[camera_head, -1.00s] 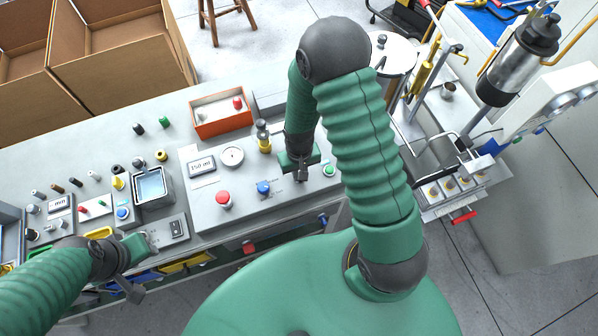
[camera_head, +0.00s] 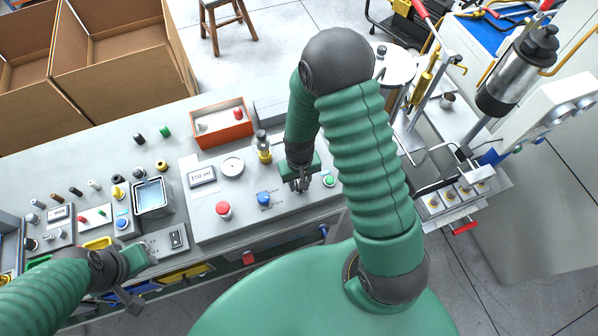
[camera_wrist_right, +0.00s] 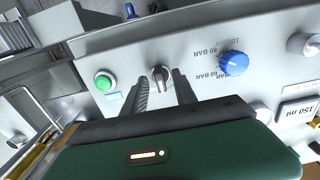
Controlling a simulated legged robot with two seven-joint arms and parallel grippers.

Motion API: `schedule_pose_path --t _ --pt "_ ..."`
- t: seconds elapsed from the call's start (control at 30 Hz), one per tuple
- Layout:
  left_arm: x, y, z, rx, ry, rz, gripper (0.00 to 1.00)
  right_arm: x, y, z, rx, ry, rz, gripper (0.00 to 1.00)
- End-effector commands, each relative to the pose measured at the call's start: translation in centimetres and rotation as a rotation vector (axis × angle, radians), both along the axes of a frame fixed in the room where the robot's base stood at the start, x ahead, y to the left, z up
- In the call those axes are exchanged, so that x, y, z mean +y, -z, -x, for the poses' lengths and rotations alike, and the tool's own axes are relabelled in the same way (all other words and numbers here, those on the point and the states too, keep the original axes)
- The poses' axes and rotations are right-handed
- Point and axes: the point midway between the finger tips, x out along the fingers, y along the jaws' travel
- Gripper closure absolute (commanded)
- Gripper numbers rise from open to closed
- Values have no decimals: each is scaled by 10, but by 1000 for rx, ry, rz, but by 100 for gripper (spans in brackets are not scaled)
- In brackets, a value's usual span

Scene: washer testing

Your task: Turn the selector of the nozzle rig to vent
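A small grey-and-black selector knob (camera_wrist_right: 160,77) stands on the pale rig panel in the right wrist view. My right gripper (camera_wrist_right: 163,85) is open, pointing down at the panel, with its two dark fingers apart on either side of the knob. I cannot tell whether they touch it. In the head view my right gripper (camera_head: 301,185) is over the panel and hides the knob. No vent marking is readable. My left gripper (camera_head: 150,252) is low at the left, near a small switch box; its finger opening is unclear.
On the panel are a blue knob (camera_wrist_right: 233,63) with BAR markings, a green button (camera_wrist_right: 104,81), a red button (camera_head: 223,209) and a round gauge (camera_head: 232,167). An orange tray (camera_head: 222,124) stands behind. The nozzle rig's metal fixture (camera_head: 455,195) stands at the right.

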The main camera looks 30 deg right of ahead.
Motion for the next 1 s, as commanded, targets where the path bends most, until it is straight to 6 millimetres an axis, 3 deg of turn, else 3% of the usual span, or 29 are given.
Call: schedule_pose_path --t 0.4,0.53,0.7,1.0 --pt "0 1 0 0 0 0 64 -1 -113 -3 -9 0 1 66" --pt "0 1 0 0 0 0 64 -1 -141 -3 -6 1 0 66" --pt "0 1 0 0 0 0 64 -1 -158 -3 -2 1 -1 66" --pt "0 1 0 0 0 0 64 -1 -159 -2 -1 0 0 66"
